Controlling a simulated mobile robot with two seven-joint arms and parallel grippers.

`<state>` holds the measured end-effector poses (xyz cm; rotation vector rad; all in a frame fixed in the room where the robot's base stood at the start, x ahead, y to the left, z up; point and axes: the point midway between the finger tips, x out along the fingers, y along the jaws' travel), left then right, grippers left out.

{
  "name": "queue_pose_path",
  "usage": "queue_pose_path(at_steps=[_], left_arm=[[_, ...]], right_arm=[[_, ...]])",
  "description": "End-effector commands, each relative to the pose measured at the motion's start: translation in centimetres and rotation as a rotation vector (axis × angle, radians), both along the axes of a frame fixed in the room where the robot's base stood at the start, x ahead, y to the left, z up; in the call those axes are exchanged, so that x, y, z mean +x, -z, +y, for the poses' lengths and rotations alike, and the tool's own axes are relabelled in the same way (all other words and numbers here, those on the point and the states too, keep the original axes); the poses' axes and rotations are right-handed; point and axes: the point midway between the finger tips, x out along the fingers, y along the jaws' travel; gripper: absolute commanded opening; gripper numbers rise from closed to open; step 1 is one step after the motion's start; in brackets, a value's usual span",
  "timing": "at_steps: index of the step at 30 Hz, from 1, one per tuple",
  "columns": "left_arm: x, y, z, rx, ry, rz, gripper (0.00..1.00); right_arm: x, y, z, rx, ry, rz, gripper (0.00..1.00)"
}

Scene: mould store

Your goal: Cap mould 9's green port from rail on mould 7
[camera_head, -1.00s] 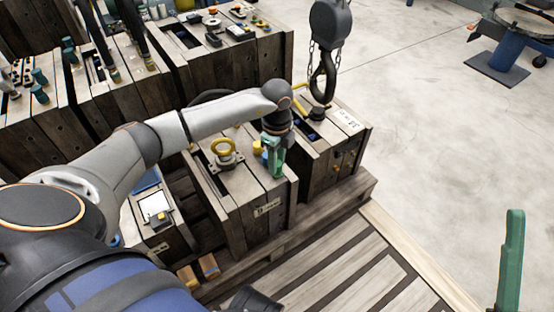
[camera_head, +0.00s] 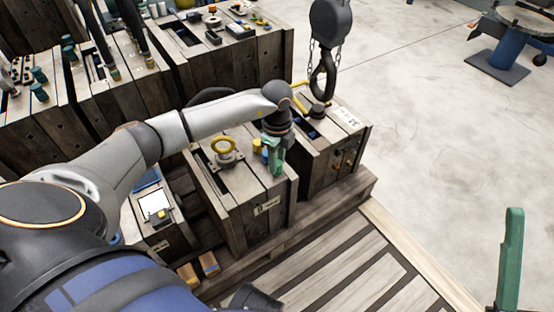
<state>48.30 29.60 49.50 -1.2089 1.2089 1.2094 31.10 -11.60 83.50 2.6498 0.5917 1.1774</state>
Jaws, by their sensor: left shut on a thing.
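My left gripper (camera_head: 276,160), with green fingers, points down over the right part of the middle wooden mould (camera_head: 247,205). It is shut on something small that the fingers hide. A yellow cap-like piece (camera_head: 257,146) stands just left of the fingers. A yellow ring on a metal fitting (camera_head: 224,150) sits further left on the same mould. A green finger of my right gripper (camera_head: 511,260) shows at the lower right, away from the moulds; its opening does not show. The mould tags are too small to read, so I cannot tell mould 7 from mould 9, and no green port shows clearly.
A dark crane hook (camera_head: 322,75) on chains hangs over the right mould (camera_head: 335,160), close to my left wrist. More moulds with fittings (camera_head: 225,65) stand behind. The moulds stand on a wooden pallet (camera_head: 330,215). The concrete floor at right is clear up to a blue stand (camera_head: 505,52).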

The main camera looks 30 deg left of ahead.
Motion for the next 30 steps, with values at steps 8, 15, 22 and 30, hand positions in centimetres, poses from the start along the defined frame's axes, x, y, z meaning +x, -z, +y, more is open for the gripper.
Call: queue_pose_path(at_steps=[8,15,22,30], left_arm=[[-0.01,0.41,-0.02,0.0,0.0,0.0,0.0],[-0.02,0.77,-0.02,0.0,0.0,0.0,0.0],[-0.01,0.72,-0.02,0.0,0.0,0.0,0.38],[-0.01,0.71,-0.02,0.0,0.0,0.0,0.68]], right_arm=[[0.0,0.11,0.01,0.0,0.0,0.001,0.5],[0.0,0.17,0.01,0.0,0.0,0.001,0.5],[0.0,0.15,0.01,0.0,0.0,0.001,0.5],[-0.01,0.15,0.01,0.001,-0.001,0.0,0.5]])
